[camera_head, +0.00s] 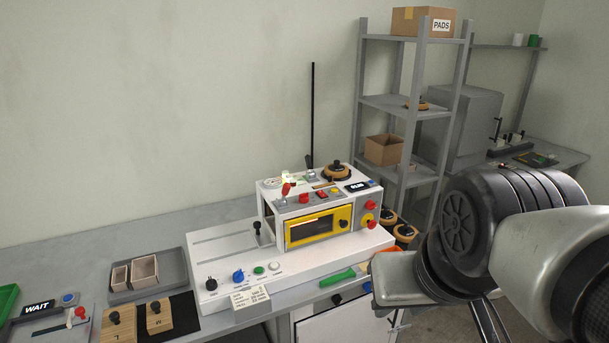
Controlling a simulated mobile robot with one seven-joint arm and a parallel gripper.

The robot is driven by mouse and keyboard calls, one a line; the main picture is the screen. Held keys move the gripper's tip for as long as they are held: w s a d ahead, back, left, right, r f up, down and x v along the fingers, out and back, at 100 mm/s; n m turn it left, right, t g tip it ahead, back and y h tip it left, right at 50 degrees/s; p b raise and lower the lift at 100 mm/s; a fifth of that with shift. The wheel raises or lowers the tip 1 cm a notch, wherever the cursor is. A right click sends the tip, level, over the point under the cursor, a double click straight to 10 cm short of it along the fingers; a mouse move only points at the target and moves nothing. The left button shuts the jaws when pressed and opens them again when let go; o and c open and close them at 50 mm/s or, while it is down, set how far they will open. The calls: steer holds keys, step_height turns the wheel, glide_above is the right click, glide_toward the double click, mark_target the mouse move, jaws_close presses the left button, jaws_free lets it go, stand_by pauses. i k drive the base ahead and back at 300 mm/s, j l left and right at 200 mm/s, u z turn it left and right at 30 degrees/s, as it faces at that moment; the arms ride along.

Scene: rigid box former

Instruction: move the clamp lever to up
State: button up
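The box-forming machine (375,198) stands on a white base on the bench, with a yellow-framed window (319,227) in front. No label that I can read names the clamp lever. A red-knobbed lever (286,189) sticks up at the top left of the machine. A black-knobbed lever (257,226) is at its left side, its slot too small to judge. Another red-knobbed lever (80,313) is on a panel at the lower left. My arm enters from the right, well apart from these levers. A grey part and thin dark bars show at its end; the fingers cannot be made out clearly.
A row of knobs and buttons (239,275) lines the base front, beside a paper card (250,297). A green-handled tool (337,277) lies at the bench edge. A grey tray (120,297) holds small boxes. A shelf rack (392,105) stands behind right.

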mark_target(284, 192)
steer(key=j+z, duration=0.2)
steer(key=j, duration=0.15)
steer(key=k+j+z, duration=0.2)
steer(key=j, duration=0.15)
steer(key=j+z, duration=0.2)
steer(key=j, duration=0.2)
steer(key=k+j, duration=0.1)
steer(key=j, duration=0.25)
steer(key=k+j, duration=0.15)
steer(key=j, duration=0.25)
steer(key=k+j+z, duration=0.1)
steer(key=j, duration=0.25)
steer(key=k+j, duration=0.1)
steer(key=j, duration=0.25)
steer(key=i+l+z, duration=0.1)
steer(key=i+l, duration=0.2)
steer(key=i, duration=0.15)
steer(key=i+l+z, duration=0.15)
steer(key=i, duration=0.35)
steer(key=l, duration=0.1)
